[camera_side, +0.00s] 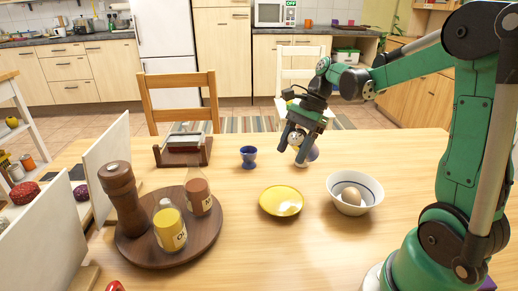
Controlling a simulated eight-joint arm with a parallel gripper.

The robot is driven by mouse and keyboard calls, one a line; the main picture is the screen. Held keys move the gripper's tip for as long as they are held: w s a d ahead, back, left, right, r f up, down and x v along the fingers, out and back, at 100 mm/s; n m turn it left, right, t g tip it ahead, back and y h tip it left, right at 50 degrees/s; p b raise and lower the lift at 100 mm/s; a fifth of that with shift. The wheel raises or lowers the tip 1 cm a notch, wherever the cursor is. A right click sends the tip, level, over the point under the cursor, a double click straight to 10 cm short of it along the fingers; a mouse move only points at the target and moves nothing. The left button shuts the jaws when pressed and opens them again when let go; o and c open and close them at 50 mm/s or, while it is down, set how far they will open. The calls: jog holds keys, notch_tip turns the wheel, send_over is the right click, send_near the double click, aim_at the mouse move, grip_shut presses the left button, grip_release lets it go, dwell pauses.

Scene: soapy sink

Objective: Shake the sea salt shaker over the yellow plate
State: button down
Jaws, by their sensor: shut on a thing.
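My gripper (293,147) is raised above the table, behind and slightly right of the yellow plate (281,202). Its fingers are shut on a small pale thing with a rounded metallic top, which appears to be the sea salt shaker (297,138). The fingers hide much of it and no label can be read. It looks tilted, but its exact angle is unclear. The gripper is not directly over the plate in this view.
At left, a round wooden tray (145,258) holds a pepper mill (124,200), an oil bottle (170,229) and a brownish jar (198,196). A napkin holder (183,158) stands farther back.

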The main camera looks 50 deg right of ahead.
notch_tip(320, 180, down, 4)
jog(key=g+h, duration=0.1)
jog(key=h, duration=0.4)
jog(key=g+h, duration=0.1)
jog(key=h, duration=0.6)
jog(key=f+g+h, duration=0.1)
jog(key=h, duration=0.2)
jog(key=shift+w+f+h, duration=0.1)
jog(key=shift+h, duration=0.2)
jog(key=h, duration=0.3)
jog(key=f+g+h, duration=0.1)
jog(key=h, duration=0.2)
notch_tip(320, 180, up, 4)
jog(key=shift+f, duration=0.25)
jog(key=shift+f, duration=1.8)
